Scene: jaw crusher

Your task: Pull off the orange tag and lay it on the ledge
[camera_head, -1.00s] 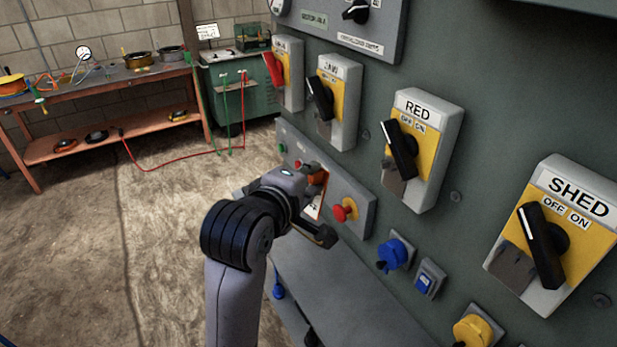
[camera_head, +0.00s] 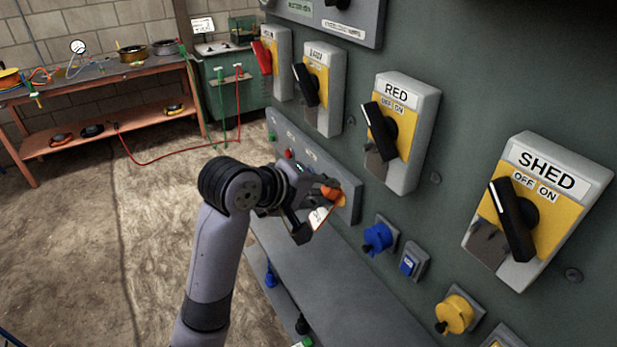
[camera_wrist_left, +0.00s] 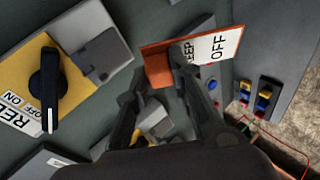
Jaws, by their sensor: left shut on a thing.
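My left gripper (camera_head: 312,210) is shut on the orange tag (camera_head: 320,214), which has a white face with black lettering. In the left wrist view the tag (camera_wrist_left: 160,67) is at the fingertips, with "OFF" readable on its white part. The tag is held in front of the grey button box (camera_head: 350,205) on the panel, above the ledge (camera_head: 335,290). The ledge is a grey, sloping-looking surface below the panel, and its visible top is bare. My right gripper is not in view.
Switch boxes line the panel, including RED (camera_head: 403,135) and SHED (camera_head: 535,210). A blue socket (camera_head: 378,237) and a yellow one (camera_head: 455,314) stick out above the ledge. A workbench (camera_head: 100,85) and green cabinet (camera_head: 235,95) stand at the back left.

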